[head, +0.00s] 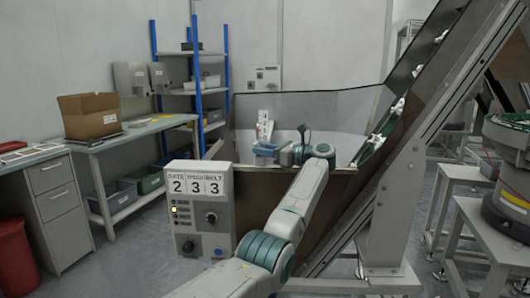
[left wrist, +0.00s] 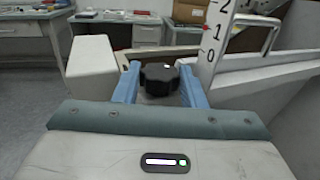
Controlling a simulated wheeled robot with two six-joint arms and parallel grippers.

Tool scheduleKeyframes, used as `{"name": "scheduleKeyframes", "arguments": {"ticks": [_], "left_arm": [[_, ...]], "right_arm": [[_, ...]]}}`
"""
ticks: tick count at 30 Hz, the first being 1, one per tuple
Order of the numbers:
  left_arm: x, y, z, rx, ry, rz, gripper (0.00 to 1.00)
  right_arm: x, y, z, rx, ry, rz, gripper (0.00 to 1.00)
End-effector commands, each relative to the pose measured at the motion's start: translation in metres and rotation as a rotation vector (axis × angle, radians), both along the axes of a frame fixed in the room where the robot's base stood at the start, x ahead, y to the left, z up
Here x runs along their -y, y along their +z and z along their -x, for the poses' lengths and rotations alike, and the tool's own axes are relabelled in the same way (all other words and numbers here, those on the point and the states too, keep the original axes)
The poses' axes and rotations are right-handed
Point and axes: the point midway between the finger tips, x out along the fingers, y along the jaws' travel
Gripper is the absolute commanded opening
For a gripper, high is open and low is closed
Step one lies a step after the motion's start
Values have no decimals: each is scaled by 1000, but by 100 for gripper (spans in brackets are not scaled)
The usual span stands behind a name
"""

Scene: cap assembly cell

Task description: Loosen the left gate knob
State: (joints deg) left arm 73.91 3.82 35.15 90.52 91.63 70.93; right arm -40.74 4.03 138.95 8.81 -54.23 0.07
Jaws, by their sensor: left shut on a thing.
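The left gate knob (left wrist: 159,78) is a black, lobed knob that sits between the two blue fingers of my left gripper (left wrist: 160,82) in the left wrist view. The fingers are shut on its sides. In the head view my left gripper (head: 262,151) reaches over the front wall of the hopper, and the knob is hidden there. A white upright scale plate (left wrist: 213,40) with black numbers and a red mark stands just right of the knob; it also shows in the head view (head: 264,126). My right gripper is in neither view.
A control box (head: 203,210) reading GATE 2, SPEED 3, BELT 3 stands left of my arm. The inclined conveyor (head: 420,120) rises on the right. A workbench with a cardboard box (head: 90,115) is at the left. A white block (left wrist: 92,62) stands left of the fingers.

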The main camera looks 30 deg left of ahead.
Motion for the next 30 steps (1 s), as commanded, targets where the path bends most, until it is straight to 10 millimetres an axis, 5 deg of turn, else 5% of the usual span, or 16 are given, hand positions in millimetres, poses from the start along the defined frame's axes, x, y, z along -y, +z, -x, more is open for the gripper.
{"name": "scheduleKeyframes", "arguments": {"ticks": [8, 9, 12, 23, 30], "left_arm": [[0, -2, 0, -2, 1, 2, 14], [0, -2, 0, -2, 1, 2, 39], [0, -2, 0, -2, 1, 2, 59], [5, -1, -1, -1, -1, 1, 59], [46, -2, -5, -2, -3, 3, 59]], "right_arm": [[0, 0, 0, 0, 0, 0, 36], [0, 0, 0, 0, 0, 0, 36], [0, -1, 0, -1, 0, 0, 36], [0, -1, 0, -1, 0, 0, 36], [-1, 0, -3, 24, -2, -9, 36]]}}
